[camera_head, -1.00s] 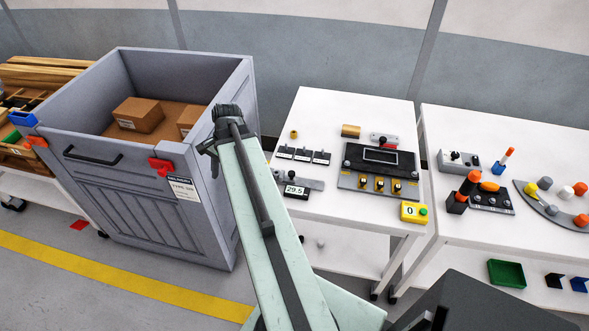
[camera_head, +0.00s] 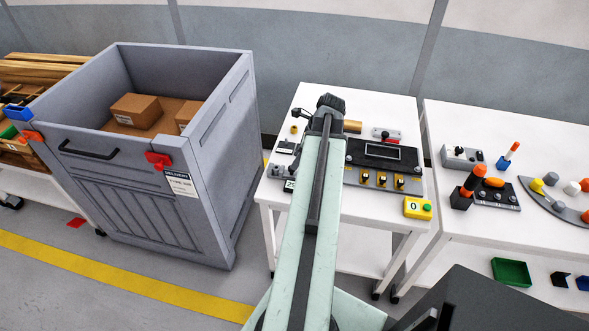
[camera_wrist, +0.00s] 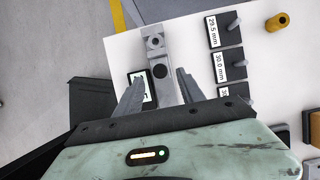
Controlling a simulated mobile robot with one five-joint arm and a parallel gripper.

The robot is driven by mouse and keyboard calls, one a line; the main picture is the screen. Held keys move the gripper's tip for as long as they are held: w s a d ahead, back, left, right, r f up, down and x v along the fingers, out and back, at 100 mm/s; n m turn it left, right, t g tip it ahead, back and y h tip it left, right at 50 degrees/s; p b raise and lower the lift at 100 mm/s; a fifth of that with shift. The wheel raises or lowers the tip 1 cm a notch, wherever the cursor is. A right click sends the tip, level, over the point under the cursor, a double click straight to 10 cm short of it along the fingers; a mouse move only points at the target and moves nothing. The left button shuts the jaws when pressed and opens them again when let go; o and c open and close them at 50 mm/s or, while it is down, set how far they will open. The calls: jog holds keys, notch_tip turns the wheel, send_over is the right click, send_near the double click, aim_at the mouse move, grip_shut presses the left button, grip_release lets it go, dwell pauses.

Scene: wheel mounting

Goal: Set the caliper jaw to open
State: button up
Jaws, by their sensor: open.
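The grey caliper (camera_wrist: 154,52) lies on the white table and shows between my fingers in the wrist view. It has a round dark knob or hole on its bar. Its small display (camera_wrist: 149,92) is partly covered by my left finger, so its reading cannot be made out. In the head view only the caliper's left end (camera_head: 278,171) shows, with the rest behind my arm. My gripper (camera_wrist: 158,88) is open and empty above the caliper, a finger on each side of the bar. I cannot tell whether it touches. The caliper jaw's setting is unclear.
Labelled gauge blocks (camera_wrist: 226,29) lie right of the caliper, with a brass ring (camera_wrist: 277,22) beyond. A dark panel device (camera_head: 383,165) and a yellow counter box (camera_head: 418,208) stand to the right. A large grey crate (camera_head: 205,170) stands left of the table.

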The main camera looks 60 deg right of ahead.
jog(key=b+x, duration=0.2)
jog(key=x, duration=0.2)
jog(key=shift+f, duration=0.1)
grip_shut()
dwell(1.3)
